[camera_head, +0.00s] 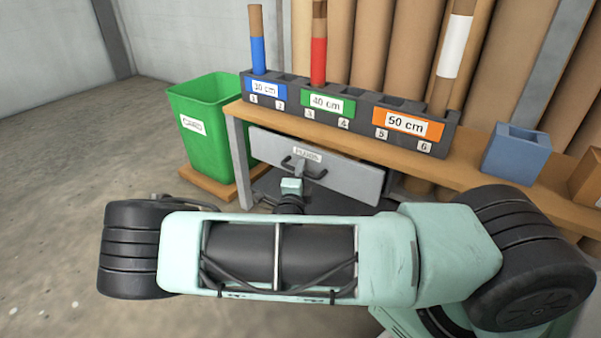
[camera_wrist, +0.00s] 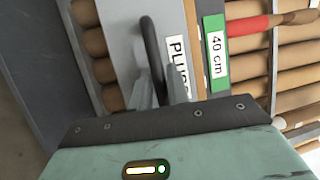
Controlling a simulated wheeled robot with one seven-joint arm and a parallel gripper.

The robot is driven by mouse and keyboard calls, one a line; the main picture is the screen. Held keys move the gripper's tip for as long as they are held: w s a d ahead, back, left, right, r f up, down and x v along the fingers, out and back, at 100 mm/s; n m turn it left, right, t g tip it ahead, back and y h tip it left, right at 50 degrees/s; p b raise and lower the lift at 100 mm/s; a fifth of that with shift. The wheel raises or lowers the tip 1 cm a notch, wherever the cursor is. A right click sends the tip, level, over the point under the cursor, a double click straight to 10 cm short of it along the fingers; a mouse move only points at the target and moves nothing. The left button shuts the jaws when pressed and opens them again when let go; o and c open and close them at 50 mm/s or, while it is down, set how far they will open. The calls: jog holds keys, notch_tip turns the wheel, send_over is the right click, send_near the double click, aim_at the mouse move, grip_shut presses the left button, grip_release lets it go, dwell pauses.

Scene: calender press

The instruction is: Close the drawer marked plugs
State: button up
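The drawer marked plugs has a grey front (camera_head: 345,178) with a white label and a black bar handle (camera_head: 314,172), under the wooden bench top. The front also shows in the wrist view (camera_wrist: 122,30), with the handle (camera_wrist: 151,45) and part of the label. I cannot tell exactly how far the front stands out from the bench. My gripper (camera_head: 299,168) is at the handle. In the wrist view, its grey fingers (camera_wrist: 152,88) lie around or right beside the handle; whether they grip it is unclear. My arm hides the area below the drawer.
A green bin (camera_head: 210,135) stands left of the bench (camera_head: 465,178). On the bench are a dark rack (camera_head: 360,108) with 30, 40 and 50 cm labels holding tubes, and a blue box (camera_head: 517,155). Large cardboard rolls stand behind. Open floor lies at left.

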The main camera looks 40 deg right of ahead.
aim_at(309, 165)
grip_shut()
jog(key=d+p, duration=0.1)
jog(key=w+d+p, duration=0.1)
jog(key=p, duration=0.1)
jog(key=shift+d+r, duration=0.2)
jog(key=shift+d, duration=0.2)
jog(key=shift+w+d+f, duration=0.15)
jog(key=shift+d+f, duration=0.05)
jog(key=shift+d, duration=0.2)
jog(key=shift+o, duration=2.4)
grip_release()
jog(key=shift+d, duration=0.1)
jog(key=p+v, duration=0.5)
jog(key=v, duration=1.2)
jog(key=shift+a+p, duration=0.2)
jog(key=shift+p, duration=0.2)
